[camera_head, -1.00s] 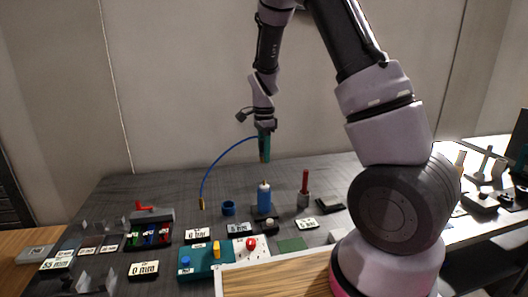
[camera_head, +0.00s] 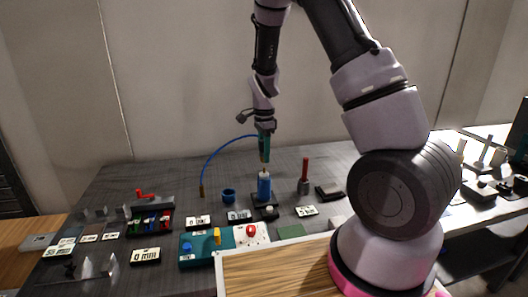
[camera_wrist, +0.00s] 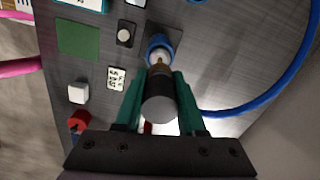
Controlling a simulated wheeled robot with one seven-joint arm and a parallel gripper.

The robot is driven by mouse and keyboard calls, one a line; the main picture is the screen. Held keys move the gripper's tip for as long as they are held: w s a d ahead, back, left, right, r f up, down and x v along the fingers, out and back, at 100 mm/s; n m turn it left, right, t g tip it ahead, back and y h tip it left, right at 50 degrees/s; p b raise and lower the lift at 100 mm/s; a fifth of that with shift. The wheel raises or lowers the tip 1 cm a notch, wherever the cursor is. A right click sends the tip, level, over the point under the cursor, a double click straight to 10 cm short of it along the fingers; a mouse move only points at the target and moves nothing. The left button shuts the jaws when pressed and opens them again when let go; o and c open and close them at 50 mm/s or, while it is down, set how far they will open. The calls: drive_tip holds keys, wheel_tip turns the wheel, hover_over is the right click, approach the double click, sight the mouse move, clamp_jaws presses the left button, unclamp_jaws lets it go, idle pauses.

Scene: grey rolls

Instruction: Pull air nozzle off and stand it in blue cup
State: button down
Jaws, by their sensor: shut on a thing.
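My gripper (camera_head: 264,152), with green fingers, is shut on a dark grey cylinder (camera_wrist: 160,102) with a brass tip in the wrist view. The blue hose (camera_head: 214,153) arcs from the gripper down to a brass end at the table; it also shows at right in the wrist view (camera_wrist: 300,60). Directly below the held cylinder stands an upright blue cylinder with a pale tip (camera_head: 264,186), on a dark base. In the head view a small gap shows between them. I cannot tell which piece is the air nozzle. The blue cup (camera_head: 228,196) stands left of the blue cylinder.
A red-topped post (camera_head: 304,172) stands right of the blue cylinder. A teal panel with knobs (camera_head: 198,258), label cards and a coloured-block rack (camera_head: 150,222) lie in front and left. A wooden board (camera_head: 275,275) is nearest. Free table lies behind the cup.

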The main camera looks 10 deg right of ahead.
drive_tip(key=shift+d, duration=0.1)
drive_tip(key=shift+d+f+n, duration=0.2)
drive_tip(key=shift+d+n, duration=0.25)
drive_tip(key=shift+n, duration=0.35)
drive_tip(key=d+f+n, duration=0.3)
drive_tip(key=d+n, duration=0.5)
drive_tip(key=n, duration=0.6)
drive_tip(key=shift+s+d+f, duration=0.15)
drive_tip(key=shift+d+f, duration=0.05)
